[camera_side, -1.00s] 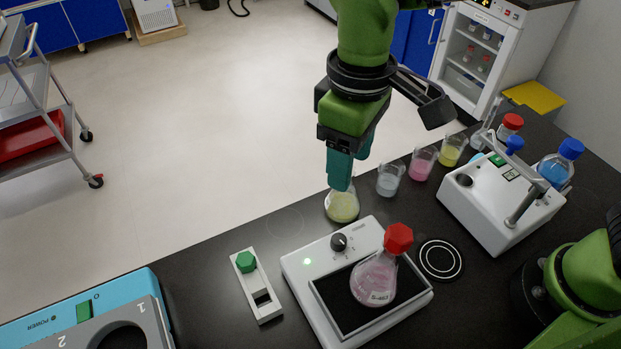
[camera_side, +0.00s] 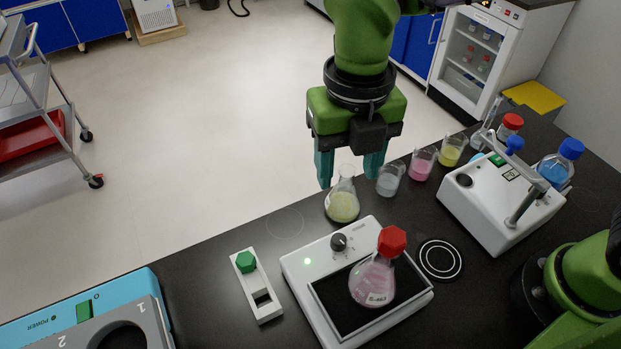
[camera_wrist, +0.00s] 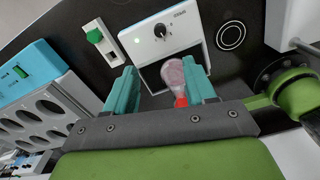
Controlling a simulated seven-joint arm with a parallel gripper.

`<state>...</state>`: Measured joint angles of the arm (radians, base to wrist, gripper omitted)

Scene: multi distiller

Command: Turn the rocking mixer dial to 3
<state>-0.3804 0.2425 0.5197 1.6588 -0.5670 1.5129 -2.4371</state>
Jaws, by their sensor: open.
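The rocking mixer (camera_side: 318,277) is a white box with a lit green lamp and a black tray. Its dial (camera_side: 339,242) is a small black knob on the panel behind the tray; it also shows in the wrist view (camera_wrist: 160,30). A flask of pink liquid with a red cap (camera_side: 375,278) sits on the tray. My gripper (camera_side: 349,172) has teal fingers spread apart, holding nothing. It hangs above and behind the mixer, near an uncapped flask of yellow liquid (camera_side: 342,203). The dial's numbers are too small to read.
Beakers with clear (camera_side: 389,181), pink (camera_side: 422,163) and yellow liquid (camera_side: 452,151) stand to the right. A white device (camera_side: 490,205) is at the right. A white holder with a green cap (camera_side: 258,287) and a teal machine (camera_side: 105,310) are at the left.

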